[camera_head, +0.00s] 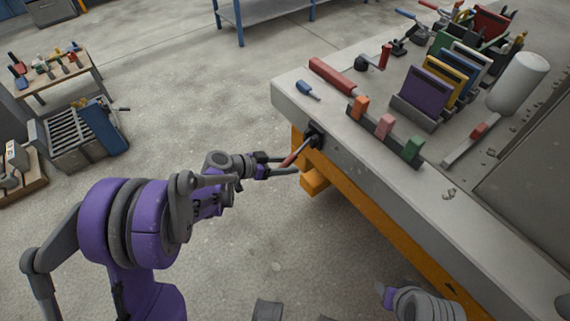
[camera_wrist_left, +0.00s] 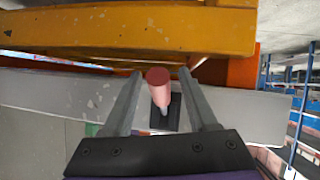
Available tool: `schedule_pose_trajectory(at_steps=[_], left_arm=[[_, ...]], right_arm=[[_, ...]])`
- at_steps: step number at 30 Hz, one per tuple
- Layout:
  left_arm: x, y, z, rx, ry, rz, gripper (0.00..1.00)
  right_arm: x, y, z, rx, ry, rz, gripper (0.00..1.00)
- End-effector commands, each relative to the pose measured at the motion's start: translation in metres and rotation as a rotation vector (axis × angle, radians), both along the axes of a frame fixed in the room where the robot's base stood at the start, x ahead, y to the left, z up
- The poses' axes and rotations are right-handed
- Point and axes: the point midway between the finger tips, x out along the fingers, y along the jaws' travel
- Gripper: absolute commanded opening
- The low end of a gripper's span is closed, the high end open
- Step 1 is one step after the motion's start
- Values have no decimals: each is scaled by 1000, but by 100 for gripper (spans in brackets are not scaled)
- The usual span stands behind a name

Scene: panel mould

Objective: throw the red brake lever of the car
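The brake lever (camera_head: 296,156) has a red grip and a grey shaft and sticks out from a black mount (camera_head: 314,134) on the side of the car's grey bed. My left gripper (camera_head: 284,164) is at the grip. In the left wrist view the red end of the lever (camera_wrist_left: 158,77) shows between the two fingers of my left gripper (camera_wrist_left: 160,73). The fingers are apart, with a visible gap on each side of the lever.
The car's grey bed (camera_head: 440,190) carries a red bar, coloured blocks, upright panels and a white cylinder (camera_head: 517,83). An orange beam (camera_head: 385,232) runs under its edge, close to my left gripper. Open concrete floor lies left of the car.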

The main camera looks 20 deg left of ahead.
Motion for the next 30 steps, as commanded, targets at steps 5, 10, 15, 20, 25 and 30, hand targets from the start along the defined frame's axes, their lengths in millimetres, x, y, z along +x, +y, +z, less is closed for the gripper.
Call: schedule_pose_trajectory(at_steps=[5,10,15,20,25,30], left_arm=[[0,0,0,0,0,0,60],[-3,4,3,0,0,1,60],[-17,21,16,-1,0,4,60],[-37,44,32,0,0,5,60],[-54,63,45,1,-1,4,60],[-62,71,50,-1,0,2,60]], right_arm=[[0,0,0,0,0,0,50],[0,0,1,0,-1,0,50],[0,0,8,0,-3,0,50],[-1,0,14,0,-5,0,50],[-1,0,20,0,-7,0,50],[-1,0,22,0,-8,0,50]])
